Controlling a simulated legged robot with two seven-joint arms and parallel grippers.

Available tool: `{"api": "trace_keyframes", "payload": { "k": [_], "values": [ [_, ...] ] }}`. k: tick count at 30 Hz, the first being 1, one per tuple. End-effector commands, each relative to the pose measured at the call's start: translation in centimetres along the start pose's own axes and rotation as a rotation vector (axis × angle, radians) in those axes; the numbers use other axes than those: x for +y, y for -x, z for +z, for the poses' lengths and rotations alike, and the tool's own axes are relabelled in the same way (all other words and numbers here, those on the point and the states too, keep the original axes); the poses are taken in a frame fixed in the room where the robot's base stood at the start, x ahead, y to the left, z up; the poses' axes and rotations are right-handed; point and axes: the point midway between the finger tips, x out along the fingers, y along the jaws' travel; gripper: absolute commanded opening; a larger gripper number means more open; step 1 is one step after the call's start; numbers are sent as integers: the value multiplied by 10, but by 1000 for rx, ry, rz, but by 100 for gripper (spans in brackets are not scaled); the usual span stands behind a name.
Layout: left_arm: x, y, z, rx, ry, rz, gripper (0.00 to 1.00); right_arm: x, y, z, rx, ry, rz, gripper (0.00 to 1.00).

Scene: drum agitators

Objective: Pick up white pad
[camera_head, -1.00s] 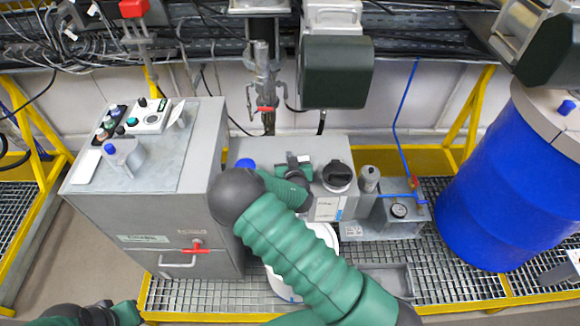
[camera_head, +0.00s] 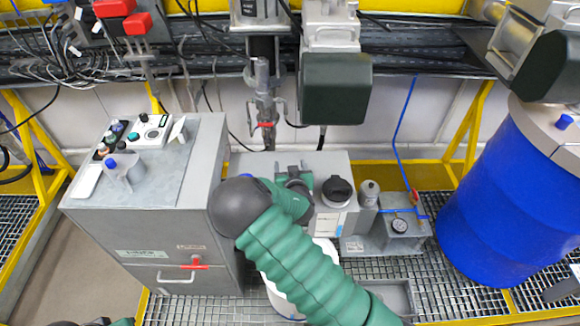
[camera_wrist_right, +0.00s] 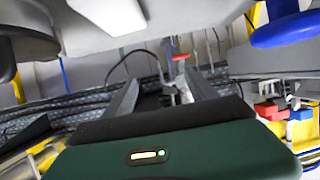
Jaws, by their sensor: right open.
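A small white pad (camera_head: 86,180) lies flat at the left edge of the grey cabinet's top in the head view. My right gripper (camera_head: 294,170) is over the grey box in the middle, well to the right of the pad and apart from it. In the right wrist view my right gripper (camera_wrist_right: 165,98) has its two fingers spread with nothing visibly held between them. The pad cannot be made out in the wrist view. Only a scrap of my left arm shows at the bottom left edge of the head view, and its gripper is out of sight.
The grey cabinet (camera_head: 150,215) carries a button panel (camera_head: 148,131) and a clear container with a blue part (camera_head: 124,168) beside the pad. A blue drum (camera_head: 510,195) is at right.

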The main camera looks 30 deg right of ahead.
Motion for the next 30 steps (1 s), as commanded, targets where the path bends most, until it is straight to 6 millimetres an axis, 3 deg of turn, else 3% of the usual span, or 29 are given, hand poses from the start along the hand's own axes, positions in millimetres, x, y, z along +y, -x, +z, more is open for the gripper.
{"api": "trace_keyframes", "payload": {
  "k": [3, 14, 17, 27, 30],
  "values": [
    [0, 0, 0, 0, 0, 0, 0, 0, 0, 0, 0, 0, 0, 80],
    [0, -1, 0, 0, 0, 0, 0, 0, 7, 0, 0, 0, 0, 80],
    [0, -4, 1, 0, 0, 0, 0, -1, 25, 1, -1, -2, -1, 80],
    [0, -9, 2, 0, 0, 0, 0, -1, 114, 1, -2, -2, -2, 80],
    [0, 8, -2, 0, 0, 0, 0, -1, 138, -4, -4, 1, -1, 80]
  ]
}}
